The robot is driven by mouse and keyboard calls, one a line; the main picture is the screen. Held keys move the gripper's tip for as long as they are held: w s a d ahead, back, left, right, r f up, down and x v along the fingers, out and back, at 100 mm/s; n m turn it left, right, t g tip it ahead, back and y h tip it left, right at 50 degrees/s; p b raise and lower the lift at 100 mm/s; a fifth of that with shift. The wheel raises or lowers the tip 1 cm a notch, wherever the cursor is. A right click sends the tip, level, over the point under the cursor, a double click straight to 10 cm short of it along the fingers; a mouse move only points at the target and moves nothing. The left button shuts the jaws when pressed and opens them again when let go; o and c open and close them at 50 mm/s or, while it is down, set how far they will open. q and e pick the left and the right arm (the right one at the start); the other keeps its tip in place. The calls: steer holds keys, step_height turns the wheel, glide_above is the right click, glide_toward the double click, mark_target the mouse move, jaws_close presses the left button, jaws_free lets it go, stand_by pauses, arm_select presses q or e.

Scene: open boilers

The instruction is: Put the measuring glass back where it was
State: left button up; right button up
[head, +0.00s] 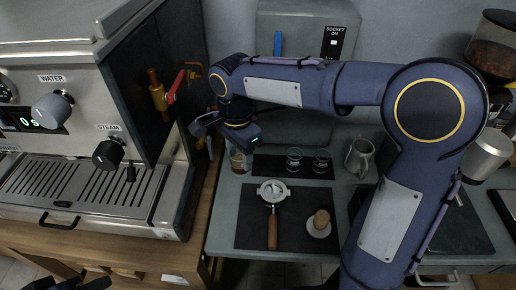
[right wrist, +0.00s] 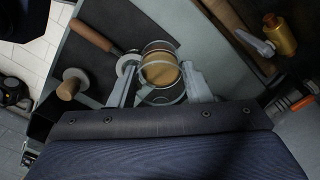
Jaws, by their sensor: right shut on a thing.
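The measuring glass (head: 238,163) is a small clear glass, brownish inside, at the left back of the grey counter. My right gripper (head: 228,135) is over it from above and hides its upper part. In the right wrist view the glass (right wrist: 160,72) stands between the two fingers of my right gripper (right wrist: 158,88), which is shut on it. I cannot tell whether its base touches the counter. A dark part of my left gripper (head: 82,284) shows at the lower left edge; its fingers are not clear.
Two small glasses (head: 293,159) (head: 321,161) stand on a dark mat, with a metal jug (head: 359,156) to the right. A portafilter (head: 272,218) and a tamper (head: 320,222) lie in front. The coffee machine (head: 105,150) with its red-handled valve (head: 176,84) stands left.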

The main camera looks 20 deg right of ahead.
steer(key=w+d+f, duration=0.2)
steer(key=d+f, duration=0.1)
steer(key=w+d+f+p, duration=0.1)
steer(key=w+d+f, duration=0.2)
steer(key=d, duration=0.1)
steer(key=w+d+f, duration=0.3)
steer(key=shift+w+d+f+p, duration=0.1)
steer(key=shift+w+d+p, duration=0.1)
steer(key=shift+d+p, duration=0.2)
step_height(320, 180, down, 3)
steer(key=shift+w+d+f, duration=0.1)
steer(key=shift+d+f, duration=0.05)
steer(key=shift+f, duration=0.25)
steer(key=shift+f, duration=0.2)
steer(key=o, duration=1.1)
steer(key=shift+r, duration=0.1)
